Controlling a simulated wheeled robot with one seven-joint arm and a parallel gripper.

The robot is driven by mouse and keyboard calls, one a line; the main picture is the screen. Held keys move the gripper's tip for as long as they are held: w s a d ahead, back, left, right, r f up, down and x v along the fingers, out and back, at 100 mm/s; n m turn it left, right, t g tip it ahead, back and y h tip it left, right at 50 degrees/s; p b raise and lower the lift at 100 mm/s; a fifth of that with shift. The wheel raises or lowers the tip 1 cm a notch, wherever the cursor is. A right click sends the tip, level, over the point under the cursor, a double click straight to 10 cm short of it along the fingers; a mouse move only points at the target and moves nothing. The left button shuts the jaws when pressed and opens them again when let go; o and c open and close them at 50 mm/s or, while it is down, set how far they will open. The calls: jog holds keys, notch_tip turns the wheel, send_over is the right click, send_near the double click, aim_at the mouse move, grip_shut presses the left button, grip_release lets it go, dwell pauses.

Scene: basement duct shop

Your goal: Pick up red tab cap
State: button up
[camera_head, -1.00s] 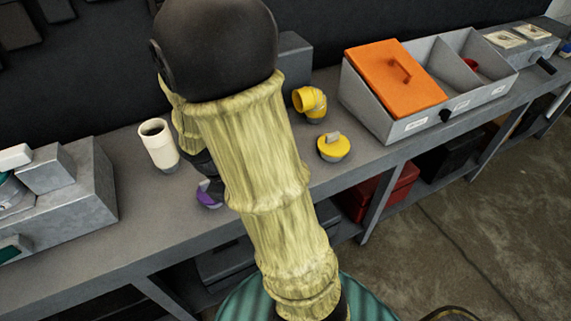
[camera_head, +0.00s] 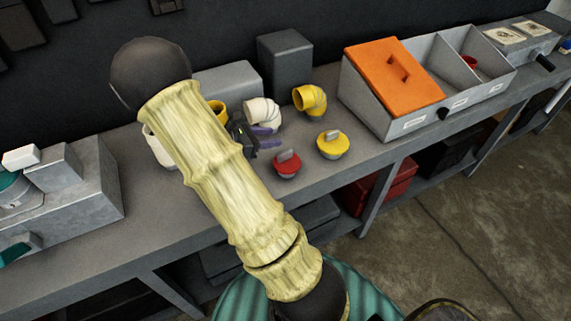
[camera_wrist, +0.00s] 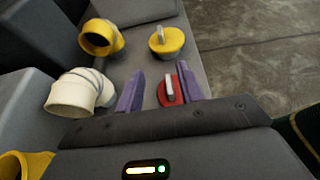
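The red tab cap (camera_head: 286,168) is a low round disc with a grey upright tab. It sits on the grey bench, left of the yellow tab cap (camera_head: 332,148). My gripper (camera_head: 268,138) has purple fingers and is open, a little behind and left of the red cap. In the wrist view the red tab cap (camera_wrist: 169,95) shows between the two fingers of my gripper (camera_wrist: 160,83), nearer the right finger. The yellow tab cap (camera_wrist: 166,42) lies beyond it. I cannot tell the gripper's height above the bench.
A white elbow (camera_head: 262,113) and a yellow elbow (camera_head: 310,99) stand behind the caps. A cream pipe piece (camera_head: 158,146) is partly behind my arm. A grey divided bin (camera_head: 388,122) with an orange lid (camera_head: 394,80) stands to the right. The bench's front edge is close.

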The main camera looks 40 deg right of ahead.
send_near(292, 152)
jog(key=shift+w+d+f+p, duration=0.15)
jog(key=shift+d+f, duration=0.1)
jog(key=shift+d, duration=0.3)
jog(key=shift+w+d+f+p, duration=0.15)
jog(key=shift+d+f, duration=0.1)
jog(key=shift+d, duration=0.25)
jog(key=shift+x, duration=1.2)
jog(key=shift+s+d+f, duration=0.1)
jog(key=shift+s+f, duration=0.1)
jog(key=shift+f, duration=0.15)
jog(key=shift+p, duration=0.3)
jog(key=p+x, duration=0.1)
jog(key=x, duration=0.4)
jog(key=shift+w, duration=0.1)
grip_shut()
